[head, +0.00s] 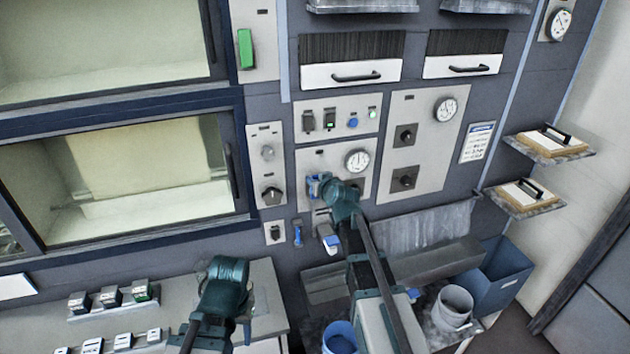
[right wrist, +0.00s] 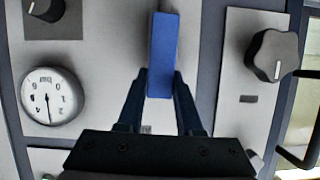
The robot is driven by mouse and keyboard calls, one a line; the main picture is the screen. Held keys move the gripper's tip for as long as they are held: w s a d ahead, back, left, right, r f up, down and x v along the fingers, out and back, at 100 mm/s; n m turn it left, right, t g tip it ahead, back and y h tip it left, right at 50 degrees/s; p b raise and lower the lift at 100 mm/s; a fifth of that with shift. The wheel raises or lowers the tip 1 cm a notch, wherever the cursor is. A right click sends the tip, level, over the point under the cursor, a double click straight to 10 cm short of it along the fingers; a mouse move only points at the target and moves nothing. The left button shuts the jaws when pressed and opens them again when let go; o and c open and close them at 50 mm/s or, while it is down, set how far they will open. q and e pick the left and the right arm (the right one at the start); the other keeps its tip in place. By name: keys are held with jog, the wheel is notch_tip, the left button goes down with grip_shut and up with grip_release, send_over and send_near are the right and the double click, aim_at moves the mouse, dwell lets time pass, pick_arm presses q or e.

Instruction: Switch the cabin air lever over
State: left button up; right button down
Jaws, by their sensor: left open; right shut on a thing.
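A blue lever handle (right wrist: 163,50) stands out from the pale panel in the right wrist view. In the head view the blue lever (head: 313,187) shows beside my right gripper (head: 322,187), below and left of a round gauge. My right gripper (right wrist: 160,86) is shut on the lever, with one dark finger on each side of it. The lever's label and pivot are not readable or are hidden. My left gripper (head: 222,300) is open and low over the bench; its fingers are mostly hidden by its wrist.
The gauge (head: 357,160) and a dark knob (head: 271,196) flank the lever. Another blue handle (head: 297,232) and a blue-and-white part (head: 331,244) sit lower. A bench (head: 265,290) with small boxes is at left. A blue bin (head: 497,280) and white bucket (head: 453,306) stand at right.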

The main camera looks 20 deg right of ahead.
jog(key=d+f+m+t+y+b, duration=0.2)
jog(key=d+f+m+y+b, duration=0.3)
jog(key=m+b, duration=0.8)
jog(key=shift+d+f+t+y+b, duration=0.4)
jog(key=shift+f+y+b, duration=0.35)
jog(key=shift+y, duration=0.15)
jog(key=shift+r, duration=0.1)
jog(key=c, duration=0.6)
grip_release()
jog(key=shift+o, duration=0.2)
jog(key=shift+w, duration=0.1)
jog(key=v, duration=1.4)
